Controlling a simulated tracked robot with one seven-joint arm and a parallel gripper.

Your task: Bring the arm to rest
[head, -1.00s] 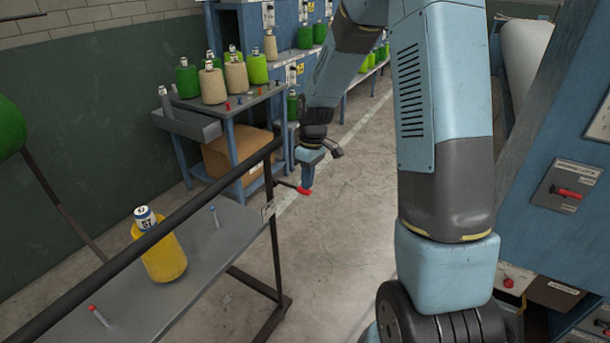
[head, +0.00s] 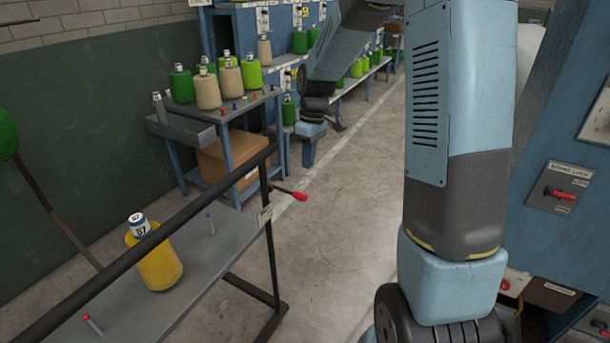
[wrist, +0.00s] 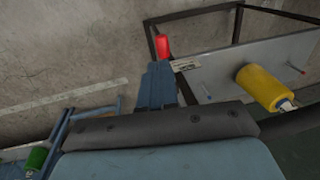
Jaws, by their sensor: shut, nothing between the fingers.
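My gripper (head: 308,160) hangs in the open air over the floor, in front of the shelving in the head view. It is shut with nothing in it. In the wrist view its fingers (wrist: 157,85) show pressed together, pointing away from my wrist. The red-tipped lever (head: 300,196) on the near frame sits below the gripper in the head view, with a visible gap. The lever's red grip (wrist: 163,46) also shows just beyond the fingertips in the wrist view.
A grey bench (head: 205,255) with a dark rail holds a yellow cone (head: 158,262) and small pegs. A cart (head: 235,108) with several green and tan cones stands behind. A blue cabinet (head: 555,210) is on the right. The floor (head: 330,235) between is clear.

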